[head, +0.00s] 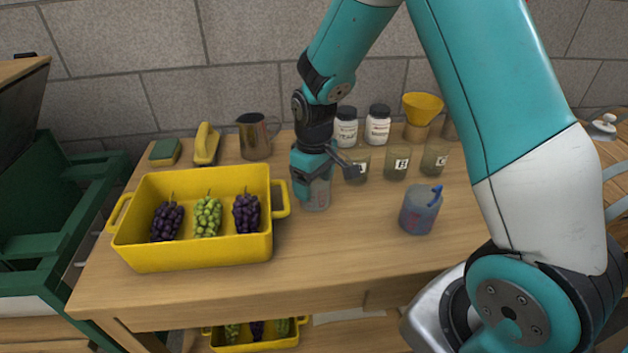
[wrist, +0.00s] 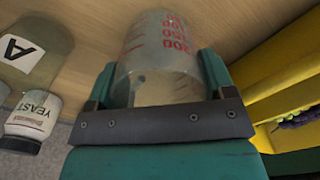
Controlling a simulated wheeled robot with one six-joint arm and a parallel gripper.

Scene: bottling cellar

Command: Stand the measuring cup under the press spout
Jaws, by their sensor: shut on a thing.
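The measuring cup (head: 316,195) is clear, with red graduation marks that show in the wrist view (wrist: 170,45). My gripper (head: 314,178) is shut on it, one finger on each side of its wall. The cup is upright over the wooden table, just right of the yellow crate; I cannot tell whether its base touches the table. My gripper hides its upper part in the head view. In the wrist view my gripper (wrist: 158,82) spans the cup. I cannot make out a press spout in either view.
The yellow crate (head: 190,252) holds grapes. A bluish cup with a blue tool (head: 419,212) stands to the right. Labelled jars (head: 397,163), a yellow funnel (head: 423,107) and a metal jug (head: 254,137) line the back. The front middle of the table (head: 340,250) is clear.

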